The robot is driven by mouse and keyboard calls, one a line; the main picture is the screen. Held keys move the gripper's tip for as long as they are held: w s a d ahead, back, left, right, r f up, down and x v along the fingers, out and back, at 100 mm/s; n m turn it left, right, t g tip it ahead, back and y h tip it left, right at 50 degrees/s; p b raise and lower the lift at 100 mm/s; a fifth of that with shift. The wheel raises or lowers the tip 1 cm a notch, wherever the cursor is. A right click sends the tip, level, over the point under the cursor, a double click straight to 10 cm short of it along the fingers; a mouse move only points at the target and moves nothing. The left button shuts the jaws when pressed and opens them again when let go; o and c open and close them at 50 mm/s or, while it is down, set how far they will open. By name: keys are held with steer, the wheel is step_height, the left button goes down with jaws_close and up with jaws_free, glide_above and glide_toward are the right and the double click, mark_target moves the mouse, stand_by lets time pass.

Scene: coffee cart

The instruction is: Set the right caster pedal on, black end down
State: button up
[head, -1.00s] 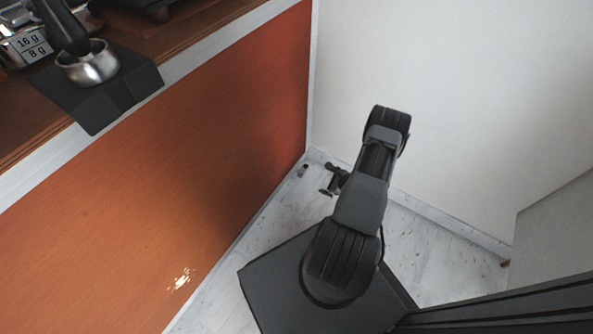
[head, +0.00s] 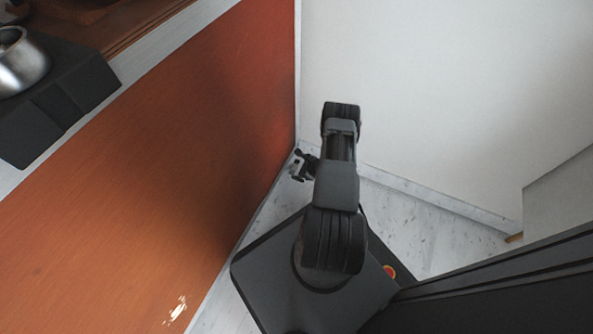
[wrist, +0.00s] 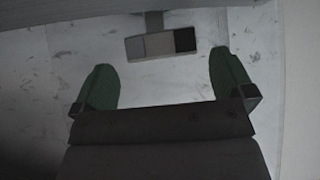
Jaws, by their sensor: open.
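The caster pedal (wrist: 160,44) shows in the wrist view as a short bar with a grey left end, a paler middle strip and a black right end (wrist: 185,40). A short stem joins it to the dark edge above. Its tilt cannot be told from this angle. My gripper (wrist: 165,78) is open, its two green fingers spread wide, one to each side and nearer the camera than the pedal. Nothing is between the fingertips, and they appear apart from the pedal. In the head view my arm reaches down toward the floor corner, and its links hide much of that area.
The orange cart panel (head: 150,170) stands to the left, with a white wall (head: 430,90) behind. Pale marbled floor (head: 440,225) is open to the right of my arm. A metal cup (head: 20,65) sits on a black mat (head: 75,85) on the counter.

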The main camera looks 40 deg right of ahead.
mark_target(296, 167)
steer(key=shift+b+x, duration=0.65)
steer(key=shift+x, duration=1.2)
steer(key=shift+c, duration=0.4)
steer(key=c, duration=0.7)
steer(key=shift+o, duration=0.2)
steer(key=shift+d, duration=0.1)
steer(key=shift+d+m+g+y, duration=0.1)
steer(key=shift+m+g+y, duration=0.95)
steer(key=shift+y, duration=0.75)
